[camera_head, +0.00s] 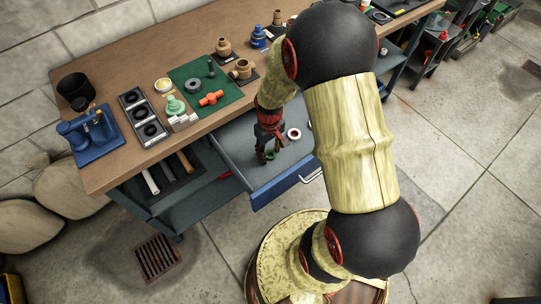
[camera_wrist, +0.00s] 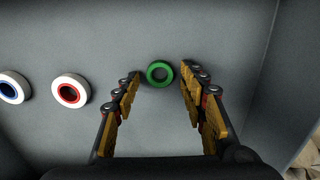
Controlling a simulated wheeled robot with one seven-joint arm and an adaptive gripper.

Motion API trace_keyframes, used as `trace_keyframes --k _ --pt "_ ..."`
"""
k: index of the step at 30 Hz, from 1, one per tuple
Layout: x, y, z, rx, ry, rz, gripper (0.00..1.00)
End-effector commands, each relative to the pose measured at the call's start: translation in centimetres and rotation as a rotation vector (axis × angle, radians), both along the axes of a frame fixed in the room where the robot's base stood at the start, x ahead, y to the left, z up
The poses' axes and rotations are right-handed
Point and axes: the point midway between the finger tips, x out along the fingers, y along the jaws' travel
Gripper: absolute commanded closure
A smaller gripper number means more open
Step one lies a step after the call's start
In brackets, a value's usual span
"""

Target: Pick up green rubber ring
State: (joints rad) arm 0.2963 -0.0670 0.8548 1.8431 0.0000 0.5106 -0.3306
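The green rubber ring (camera_wrist: 160,74) lies flat on the grey floor of the open drawer (camera_wrist: 200,30). In the wrist view it sits between and slightly beyond my gripper's (camera_wrist: 160,86) two fingers, which are spread apart with nothing between them. In the head view my gripper (camera_head: 267,153) points down into the drawer (camera_head: 293,181), and a small bit of the green ring (camera_head: 271,156) shows by its fingertips. I cannot tell the exact height of the fingertips above the drawer floor.
A white ring with a red inner band (camera_wrist: 71,91) and a white ring with a blue inner band (camera_wrist: 13,87) lie to the left in the wrist view. Drawer walls surround them. Above is the workbench (camera_head: 135,50) with a green mat (camera_head: 225,98), fittings and a blue vise (camera_head: 90,135).

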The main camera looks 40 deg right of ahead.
Motion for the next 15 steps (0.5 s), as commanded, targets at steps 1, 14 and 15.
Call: trace_keyframes --k 1,14,15 --pt "0.00 0.00 0.00 0.000 0.000 0.000 0.63" --pt "0.00 0.00 0.00 0.000 0.000 0.000 0.85" --pt "-0.01 0.00 0.00 0.000 0.000 0.000 0.85"
